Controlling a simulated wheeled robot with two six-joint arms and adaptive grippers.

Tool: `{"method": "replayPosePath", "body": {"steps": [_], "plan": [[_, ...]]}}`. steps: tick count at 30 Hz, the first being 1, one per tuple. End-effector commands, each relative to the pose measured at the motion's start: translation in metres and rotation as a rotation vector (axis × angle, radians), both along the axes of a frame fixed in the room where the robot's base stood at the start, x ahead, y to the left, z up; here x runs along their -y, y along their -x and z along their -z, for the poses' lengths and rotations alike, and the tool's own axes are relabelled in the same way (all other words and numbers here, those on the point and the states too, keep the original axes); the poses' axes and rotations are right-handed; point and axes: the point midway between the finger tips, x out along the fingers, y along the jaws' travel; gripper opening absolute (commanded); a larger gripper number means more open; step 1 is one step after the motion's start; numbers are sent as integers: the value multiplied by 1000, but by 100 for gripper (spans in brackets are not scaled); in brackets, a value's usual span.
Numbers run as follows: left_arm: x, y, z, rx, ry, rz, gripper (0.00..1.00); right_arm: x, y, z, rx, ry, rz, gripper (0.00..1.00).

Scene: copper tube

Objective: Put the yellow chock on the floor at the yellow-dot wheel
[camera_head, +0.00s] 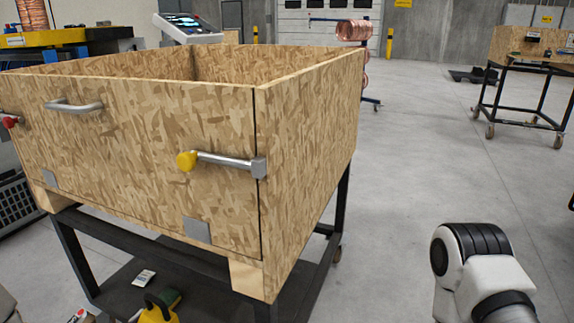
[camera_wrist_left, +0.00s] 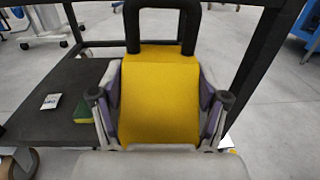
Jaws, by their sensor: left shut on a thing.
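The yellow chock (camera_wrist_left: 158,100), with its black loop handle (camera_wrist_left: 134,28), fills the middle of the left wrist view. My left gripper (camera_wrist_left: 159,85) is shut on it, one finger on each side. In the head view the chock (camera_head: 158,310) is partly cut off at the bottom edge, beside the cart's dark lower shelf (camera_head: 205,290). My left gripper is not clear there.
The chipboard crate (camera_head: 310,140) stands on the dark cart frame (camera_head: 342,205). A card (camera_wrist_left: 51,101) and a green-yellow sponge (camera_wrist_left: 82,110) lie on the lower shelf. The floor right of the cart is clear. Another wheeled table (camera_head: 530,67) stands at the back right.

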Motion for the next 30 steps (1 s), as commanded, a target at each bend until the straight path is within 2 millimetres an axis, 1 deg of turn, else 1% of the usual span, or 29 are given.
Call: {"method": "replayPosePath", "body": {"steps": [1,5,6,8,9,11,12,14,15,18,21,24,25,26,27,30], "plan": [[4,0,-43,4,0,15,12,0,0,-42,0,0,-1,100],[14,1,-95,10,-2,57,12,0,1,-91,-1,0,-1,100],[18,2,-111,11,-2,72,12,0,1,-106,-2,0,-2,100],[23,3,-135,13,-2,93,12,0,1,-128,-2,0,-2,100],[26,3,-151,14,-2,110,12,0,1,-144,-2,0,-2,100],[32,5,-174,15,-2,135,12,0,1,-166,-3,0,-3,100],[36,6,-190,16,-2,152,12,0,1,-181,-3,0,-3,100],[42,8,-213,16,-1,180,12,-1,1,-204,-3,0,-4,100],[46,9,-229,16,-1,200,12,-1,1,-219,-4,0,-4,100],[57,14,-267,16,0,255,12,-1,1,-256,-4,-1,-5,100],[68,20,-295,13,-1,311,12,-1,2,-284,-5,-1,-6,100],[78,27,-312,9,-1,368,12,-1,2,-301,-5,-1,-7,100],[82,29,-315,7,-1,389,12,-1,2,-303,-5,-1,-8,100],[86,34,-313,1,-2,421,12,-1,2,-302,-5,-1,-8,100],[91,39,-304,-5,0,456,12,-1,2,-294,-5,-1,-9,100],[95,45,-301,-18,1,492,12,-1,3,-293,-7,-1,-10,100]]}}
